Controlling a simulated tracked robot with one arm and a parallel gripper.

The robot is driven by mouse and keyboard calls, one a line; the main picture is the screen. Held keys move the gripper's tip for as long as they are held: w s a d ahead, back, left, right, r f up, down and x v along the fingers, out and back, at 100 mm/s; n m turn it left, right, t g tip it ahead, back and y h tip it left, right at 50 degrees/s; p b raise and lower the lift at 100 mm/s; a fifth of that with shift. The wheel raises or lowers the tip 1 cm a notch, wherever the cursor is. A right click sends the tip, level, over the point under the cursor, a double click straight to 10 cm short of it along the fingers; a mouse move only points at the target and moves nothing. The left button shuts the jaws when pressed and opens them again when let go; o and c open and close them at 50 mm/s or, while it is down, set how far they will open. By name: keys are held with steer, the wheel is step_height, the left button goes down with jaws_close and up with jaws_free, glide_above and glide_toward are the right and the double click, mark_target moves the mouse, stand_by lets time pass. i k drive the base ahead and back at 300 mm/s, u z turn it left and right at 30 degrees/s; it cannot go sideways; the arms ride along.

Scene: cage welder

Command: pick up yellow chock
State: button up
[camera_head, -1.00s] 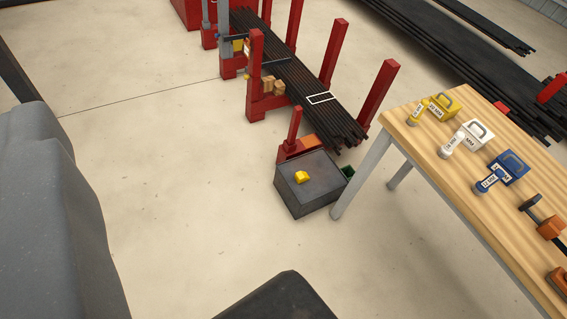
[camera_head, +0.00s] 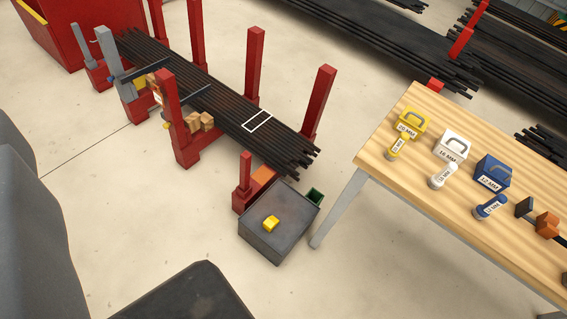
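The yellow chock (camera_head: 271,223) is a small yellow block. Nothing covers the chock. My gripper does not show in the view, so its opening and its place relative to the chock cannot be seen.
A wooden table (camera_head: 400,178) with yellow, white and blue cases stands right of the box. Red posts (camera_head: 255,65) flank a rack of dark bars (camera_head: 215,90) behind it. Floor left of the box is clear.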

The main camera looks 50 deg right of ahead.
mark_target(269, 223)
steer(key=z, duration=0.65)
steer(key=i, duration=1.35)
steer(key=z, duration=0.75)
